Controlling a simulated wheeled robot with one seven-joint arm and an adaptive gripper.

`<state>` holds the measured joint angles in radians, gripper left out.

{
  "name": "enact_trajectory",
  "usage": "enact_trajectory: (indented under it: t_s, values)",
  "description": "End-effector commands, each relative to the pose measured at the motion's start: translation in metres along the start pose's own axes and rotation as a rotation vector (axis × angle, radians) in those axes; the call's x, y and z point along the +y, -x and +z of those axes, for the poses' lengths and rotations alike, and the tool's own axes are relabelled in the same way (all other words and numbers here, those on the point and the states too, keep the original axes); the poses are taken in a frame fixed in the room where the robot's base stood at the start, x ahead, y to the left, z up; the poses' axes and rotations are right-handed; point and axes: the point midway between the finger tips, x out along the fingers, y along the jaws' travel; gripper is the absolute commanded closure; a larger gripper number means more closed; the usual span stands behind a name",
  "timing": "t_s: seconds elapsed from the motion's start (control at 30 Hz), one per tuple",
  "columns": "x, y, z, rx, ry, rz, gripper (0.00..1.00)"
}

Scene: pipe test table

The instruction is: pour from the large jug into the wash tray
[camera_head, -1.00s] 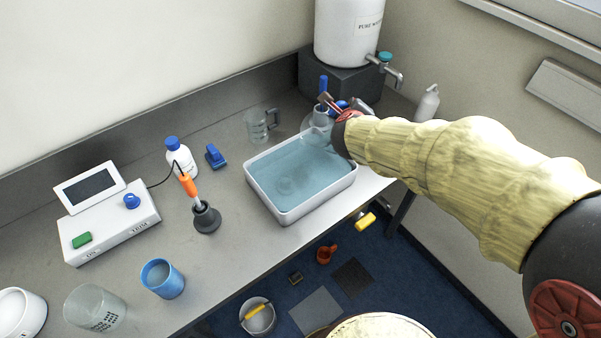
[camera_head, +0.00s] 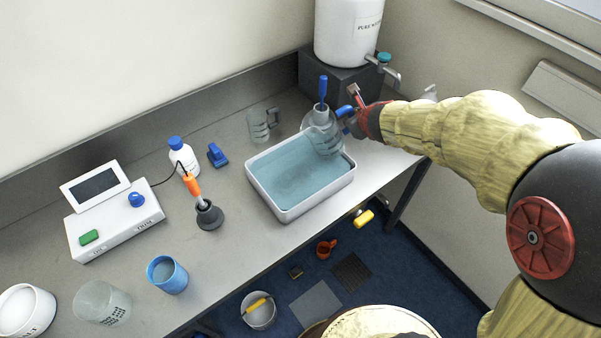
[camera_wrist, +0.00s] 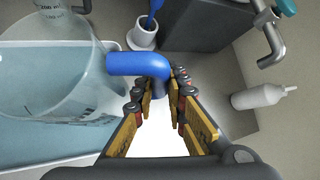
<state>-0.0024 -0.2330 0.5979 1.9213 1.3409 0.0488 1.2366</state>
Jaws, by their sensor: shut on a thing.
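The large jug (camera_head: 325,143) is clear, with measuring marks and a blue handle. It is held tilted above the right back part of the wash tray (camera_head: 266,190). The tray is white and holds bluish water. My gripper (camera_head: 357,110) is shut on the jug's handle, to the right of the tray. In the wrist view the blue handle (camera_wrist: 138,64) runs between my fingers (camera_wrist: 163,90), and the jug's body (camera_wrist: 45,80) fills the left side. I cannot tell how much liquid is in the jug.
A smaller clear jug (camera_head: 259,125) stands behind the tray. A flask-like holder with a blue-handled tool (camera_head: 322,90) stands close behind the large jug. A white dispenser (camera_head: 348,30) with a tap is at the back. A stand with an orange probe (camera_head: 194,187) is left of the tray.

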Motion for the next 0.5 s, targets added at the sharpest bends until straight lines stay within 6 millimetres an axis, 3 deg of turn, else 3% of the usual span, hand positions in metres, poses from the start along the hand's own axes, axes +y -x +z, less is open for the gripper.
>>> enact_trajectory:
  t_s: [0.2,0.5]
  values:
    - [0.002,-0.003,-0.003,0.001,-0.021,0.021,1.0]
    - [0.028,-0.025,-0.024,-0.007,-0.237,0.235,1.0]
